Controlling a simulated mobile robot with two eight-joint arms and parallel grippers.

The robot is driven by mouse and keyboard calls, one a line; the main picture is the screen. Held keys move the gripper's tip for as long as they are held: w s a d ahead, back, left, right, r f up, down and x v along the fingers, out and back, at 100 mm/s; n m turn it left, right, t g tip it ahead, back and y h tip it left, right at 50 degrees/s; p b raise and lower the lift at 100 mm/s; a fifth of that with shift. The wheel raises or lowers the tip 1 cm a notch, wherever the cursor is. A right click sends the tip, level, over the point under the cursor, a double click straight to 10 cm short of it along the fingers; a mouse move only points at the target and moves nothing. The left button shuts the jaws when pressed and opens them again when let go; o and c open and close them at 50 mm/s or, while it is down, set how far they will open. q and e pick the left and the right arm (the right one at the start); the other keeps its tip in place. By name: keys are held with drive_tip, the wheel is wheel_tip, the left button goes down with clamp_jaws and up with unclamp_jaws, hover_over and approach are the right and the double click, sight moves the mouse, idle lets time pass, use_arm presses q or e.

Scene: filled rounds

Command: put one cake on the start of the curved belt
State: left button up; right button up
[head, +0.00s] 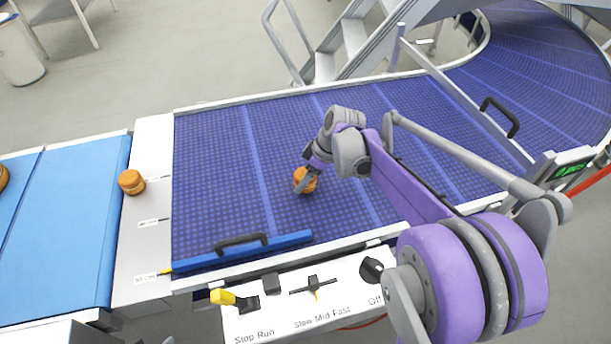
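A round brown cake (304,181) is at my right gripper (306,179), over the dark blue curved belt (220,190), left of the belt's middle. A grey finger crosses the front of this cake and seems to press against it; the other finger is mostly hidden. I cannot tell whether the cake touches the belt or hangs just above it. A second cake (131,182) sits on the white plate (150,240) between the light blue belt (70,230) and the curved belt. A third cake (2,177) is cut off at the left edge. My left gripper is out of view.
A blue bar with a black handle (241,243) lies along the belt's near edge. A control panel (300,305) with a yellow lever and a dark knob is in front. Another handled bar (500,118) crosses the belt at right. Grey stairs (340,45) stand behind.

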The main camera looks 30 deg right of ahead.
drive_tip(key=o, duration=0.8)
drive_tip(key=shift+c, duration=0.2)
drive_tip(key=p+v, duration=0.1)
drive_tip(key=v, duration=1.1)
drive_tip(key=shift+r, duration=0.1)
